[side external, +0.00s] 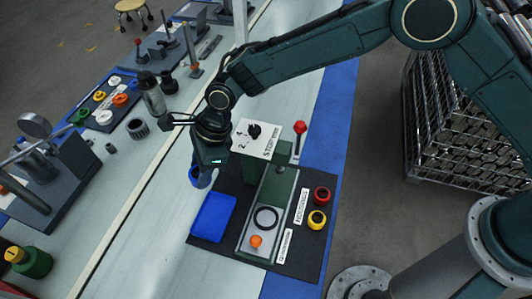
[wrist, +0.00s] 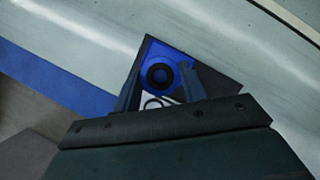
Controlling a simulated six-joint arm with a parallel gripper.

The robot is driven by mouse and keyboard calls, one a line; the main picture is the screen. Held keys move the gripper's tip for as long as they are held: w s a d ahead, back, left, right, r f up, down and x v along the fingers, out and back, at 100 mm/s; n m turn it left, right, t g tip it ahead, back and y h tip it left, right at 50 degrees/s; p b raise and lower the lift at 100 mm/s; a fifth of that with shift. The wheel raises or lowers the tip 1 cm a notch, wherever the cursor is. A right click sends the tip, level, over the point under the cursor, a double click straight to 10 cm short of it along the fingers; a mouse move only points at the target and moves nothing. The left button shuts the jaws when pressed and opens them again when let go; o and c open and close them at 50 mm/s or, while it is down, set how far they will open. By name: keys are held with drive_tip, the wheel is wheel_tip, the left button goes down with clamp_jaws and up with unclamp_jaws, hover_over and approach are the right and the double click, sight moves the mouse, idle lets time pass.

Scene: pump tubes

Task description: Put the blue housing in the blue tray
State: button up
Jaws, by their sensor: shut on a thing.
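The blue housing (side external: 200,179) is a short round part hanging below my gripper (side external: 207,164) in the side view, near the back-left corner of the black mat. In the wrist view the housing (wrist: 176,69) shows a dark round opening and sits between the two fingers of my gripper (wrist: 160,88), which is shut on it. The blue tray (side external: 213,217) is flat and rectangular and lies on the mat just in front of the housing. The housing appears above the mat's edge, apart from the tray in the side view. The fingertips are partly hidden in the side view.
Metal tools and colored rings stand along the left bench. Bare bench lies left of the tray.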

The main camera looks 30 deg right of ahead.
drive_tip(key=shift+a, duration=0.1)
wheel_tip(320, 180, down, 20)
idle(1.2)
drive_tip(key=shift+f, duration=0.15)
drive_tip(key=o, duration=1)
drive_tip(key=shift+v, duration=2.75)
drive_tip(key=shift+r, duration=3.45)
